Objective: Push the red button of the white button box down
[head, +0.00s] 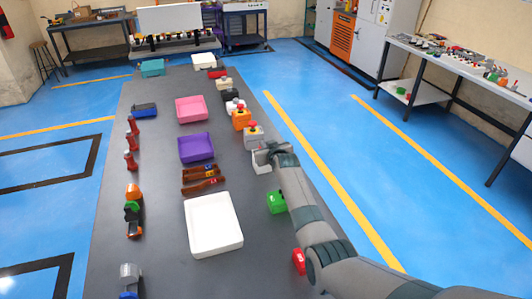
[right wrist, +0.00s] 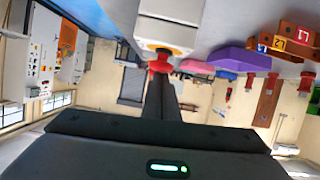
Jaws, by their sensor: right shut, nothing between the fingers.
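The white button box (head: 253,142) stands on the right part of the dark table, with a red button (head: 253,125) on a yellow plate on top. In the right wrist view the box (right wrist: 168,30) appears upside down, with its red button (right wrist: 158,66) at the tips of my fingers. My right gripper (head: 259,149) is at the near side of the box; it also shows in the wrist view (right wrist: 160,78), shut and empty. I cannot tell whether the tips touch the button. My left gripper is not in view.
An orange button box (head: 241,118) stands just behind. A green box (head: 276,202) and a red item (head: 299,262) lie close to my right arm. Purple (head: 196,148), pink (head: 191,108) and white (head: 213,225) trays stand to the left.

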